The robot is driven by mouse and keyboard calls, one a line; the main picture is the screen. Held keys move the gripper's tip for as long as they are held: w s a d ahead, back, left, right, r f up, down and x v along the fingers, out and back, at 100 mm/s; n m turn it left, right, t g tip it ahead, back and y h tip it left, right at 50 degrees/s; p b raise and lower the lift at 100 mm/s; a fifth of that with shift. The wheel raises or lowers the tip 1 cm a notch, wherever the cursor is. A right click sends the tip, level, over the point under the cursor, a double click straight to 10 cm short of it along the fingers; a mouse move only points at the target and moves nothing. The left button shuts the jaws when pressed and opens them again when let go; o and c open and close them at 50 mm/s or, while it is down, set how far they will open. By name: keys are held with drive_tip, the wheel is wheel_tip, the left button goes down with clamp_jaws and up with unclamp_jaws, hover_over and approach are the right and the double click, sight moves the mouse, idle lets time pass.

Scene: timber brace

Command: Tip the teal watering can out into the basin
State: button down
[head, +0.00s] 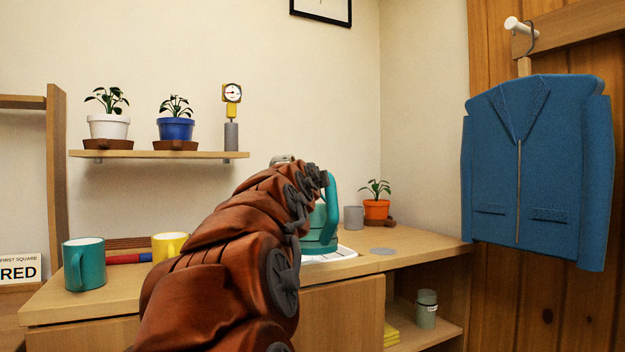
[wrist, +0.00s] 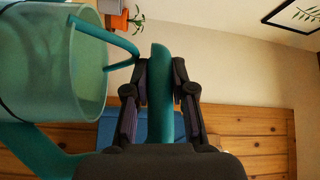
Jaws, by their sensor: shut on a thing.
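The teal watering can (head: 318,228) is above or at the white basin (head: 338,255) at the right of the counter, partly hidden behind my arm. Its handle stands up on its right side in the head view. In the wrist view the can's body (wrist: 60,65) fills the left, and its handle runs between my fingers. My gripper (wrist: 161,85) is shut on that handle. I cannot tell whether the can touches the basin or how far it is tilted. Most of the basin is hidden by the can and my arm.
A grey disc (head: 383,251), a grey cup (head: 353,217) and an orange potted plant (head: 376,209) are right of the can. A teal mug (head: 85,265) and a yellow mug (head: 169,246) stand at left. A blue jacket (head: 538,170) hangs at right.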

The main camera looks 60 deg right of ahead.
drive_tip(key=shift+s+a+r+m+h, duration=0.2)
drive_tip(key=shift+r+m+h, duration=0.1)
drive_tip(key=shift+h, duration=0.1)
drive_tip(key=shift+r+p, duration=0.55)
drive_tip(key=shift+r, duration=0.9)
